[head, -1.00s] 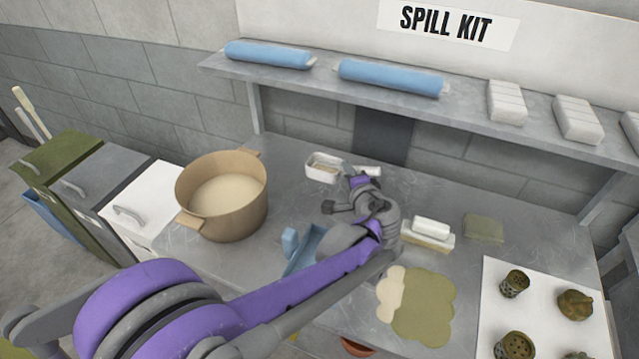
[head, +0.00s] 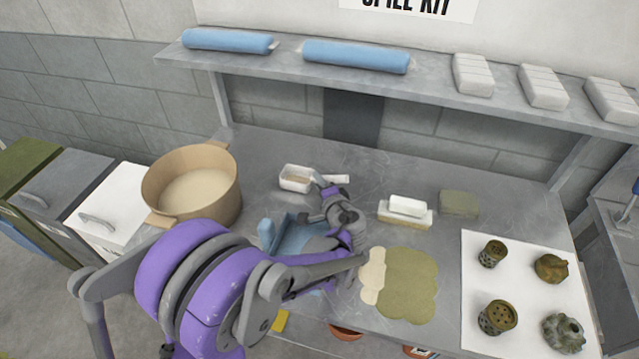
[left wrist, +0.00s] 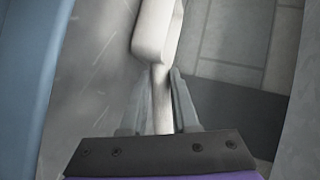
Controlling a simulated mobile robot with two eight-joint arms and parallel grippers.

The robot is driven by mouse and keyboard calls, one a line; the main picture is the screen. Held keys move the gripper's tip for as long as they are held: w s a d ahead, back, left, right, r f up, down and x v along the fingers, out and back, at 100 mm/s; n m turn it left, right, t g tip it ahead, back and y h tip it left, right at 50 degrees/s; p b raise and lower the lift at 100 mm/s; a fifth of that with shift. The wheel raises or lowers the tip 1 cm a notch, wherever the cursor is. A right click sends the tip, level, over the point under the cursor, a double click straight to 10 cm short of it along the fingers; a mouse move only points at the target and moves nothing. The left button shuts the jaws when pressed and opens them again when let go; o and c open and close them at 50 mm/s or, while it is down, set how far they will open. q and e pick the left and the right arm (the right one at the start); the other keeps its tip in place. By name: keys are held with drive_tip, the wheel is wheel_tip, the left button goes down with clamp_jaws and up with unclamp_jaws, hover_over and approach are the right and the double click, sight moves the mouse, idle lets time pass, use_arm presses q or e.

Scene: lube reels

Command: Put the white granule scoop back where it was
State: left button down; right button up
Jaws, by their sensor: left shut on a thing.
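The white granule scoop (head: 294,179) is in the head view, to the right of the beige granule tub (head: 196,187), with its open pan pointing left. Some beige content seems to show in the pan. My left gripper (head: 322,184) is shut on its handle. In the left wrist view, the fingers (left wrist: 157,88) sit on both sides of the thin handle and the white scoop (left wrist: 156,32) reaches out beyond them. Whether the scoop touches the table cannot be told. The tub is open and holds pale granules. My right gripper is not in view.
A blue dustpan (head: 281,234) lies partly under my left arm. A green spill (head: 405,287) has pale granules on its left edge. A white brush-like block (head: 406,210), a green pad (head: 459,202) and a white mat (head: 530,300) with greasy parts lie right. A shelf (head: 430,90) overhangs the back.

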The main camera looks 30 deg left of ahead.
use_arm(q)
drive_tip(key=shift+f, duration=0.1)
drive_tip(key=c, duration=0.7)
unclamp_jaws()
drive_tip(key=shift+o, duration=0.2)
drive_tip(key=shift+r, duration=0.25)
drive_tip(key=v, duration=1.2)
drive_tip(key=shift+f, duration=0.1)
